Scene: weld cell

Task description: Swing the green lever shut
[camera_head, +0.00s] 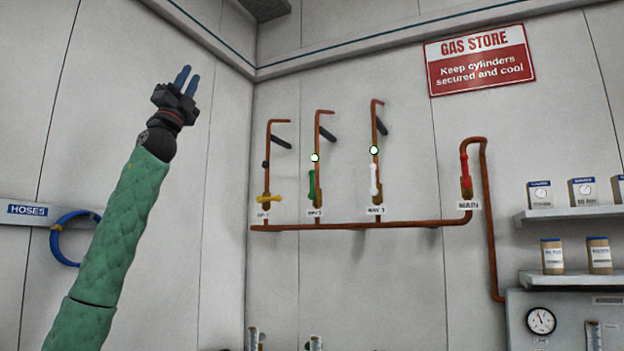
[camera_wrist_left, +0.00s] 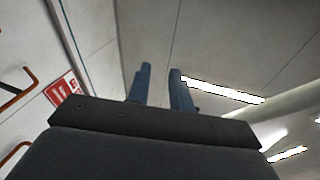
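The green lever (camera_head: 312,184) is on the second copper drop pipe from the left on the back wall. It points up, in line with its pipe, below a lit green lamp (camera_head: 315,157). My left gripper (camera_head: 187,80) is raised to the left of the pipes, well apart from the lever, pointing up. Its two blue fingers are apart with nothing between them; they also show in the left wrist view (camera_wrist_left: 161,88) against the ceiling. My right gripper is in neither view.
A yellow lever (camera_head: 269,199) lies crosswise left of the green one. A white lever (camera_head: 373,180) and a red lever (camera_head: 464,170) stand upright to the right. A copper manifold pipe (camera_head: 345,226) runs below. Shelves (camera_head: 570,213) with boxes and jars are at right.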

